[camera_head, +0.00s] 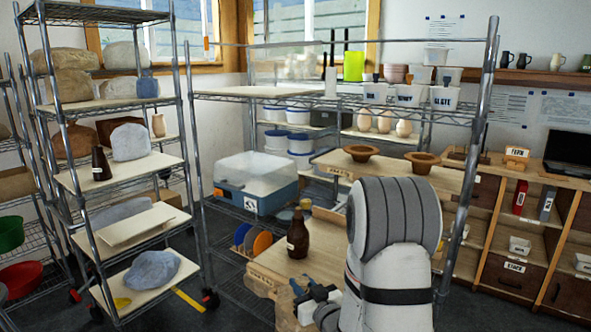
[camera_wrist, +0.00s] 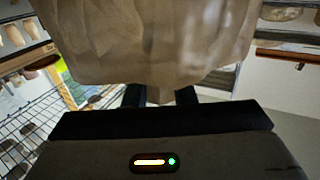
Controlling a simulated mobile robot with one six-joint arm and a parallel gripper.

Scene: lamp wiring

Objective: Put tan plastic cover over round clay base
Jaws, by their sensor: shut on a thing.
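The tan plastic cover (camera_wrist: 150,40) fills the upper middle of the wrist view, hanging in loose folds. My gripper (camera_wrist: 160,96) is shut on its lower edge there; the fingertips are partly hidden by the cover. In the head view my arm stands at the right front and hides much behind it; I cannot make out the held cover there. I cannot tell which thing is the round clay base. Rounded lumps stand on the left rack, among them a brown one (camera_head: 74,141) and a grey, wrapped-looking one (camera_head: 152,270). Two brown clay bowls (camera_head: 361,152) sit on the wooden worktop.
A brown bottle (camera_head: 298,235) stands on the low wooden table (camera_head: 270,262) beside my arm. Another bottle (camera_head: 101,164) is on the left rack. A blue-and-white bin (camera_head: 255,182) stands behind. Metal rack posts rise on both sides. Dark floor shows between the left rack and the table.

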